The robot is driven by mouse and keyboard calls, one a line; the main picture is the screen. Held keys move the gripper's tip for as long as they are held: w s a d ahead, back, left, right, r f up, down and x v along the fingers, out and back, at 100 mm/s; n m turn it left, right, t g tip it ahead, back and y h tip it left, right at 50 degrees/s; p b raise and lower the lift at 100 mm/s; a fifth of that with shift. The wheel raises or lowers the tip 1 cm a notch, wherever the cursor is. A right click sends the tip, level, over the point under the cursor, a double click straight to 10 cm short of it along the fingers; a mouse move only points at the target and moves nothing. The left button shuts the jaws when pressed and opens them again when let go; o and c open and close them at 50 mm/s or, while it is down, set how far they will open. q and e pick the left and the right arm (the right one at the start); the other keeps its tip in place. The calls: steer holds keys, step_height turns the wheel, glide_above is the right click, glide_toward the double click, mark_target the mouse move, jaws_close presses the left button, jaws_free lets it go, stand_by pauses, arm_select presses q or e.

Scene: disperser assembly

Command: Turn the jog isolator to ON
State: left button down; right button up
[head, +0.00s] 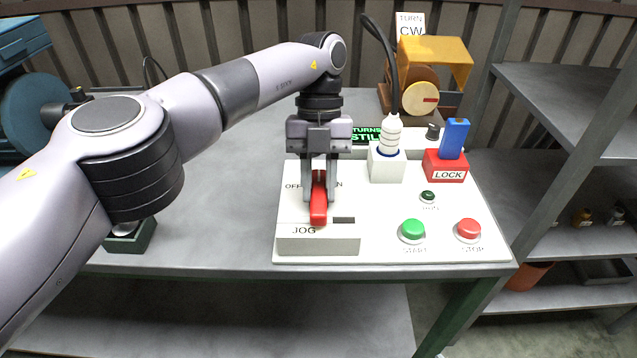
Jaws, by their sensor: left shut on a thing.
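The jog isolator has a red handle (318,204) on the white control panel (385,240), above a raised block marked JOG (310,242). The letters OFF show left of the handle and the end of ON shows at its right, partly hidden by my gripper. My left gripper (320,192) points down, with its fingers shut on the red handle from both sides. The handle points toward the panel's front edge. My right gripper is not in view.
A green START button (412,230) and a red STOP button (468,229) sit on the panel's right. Behind them stand a white plug with a cable (391,135) and a red LOCK block (446,168) holding a blue tab (454,138).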

arm_select(q)
steer(key=shift+f, duration=0.15)
steer(key=c, duration=0.9)
jaws_free()
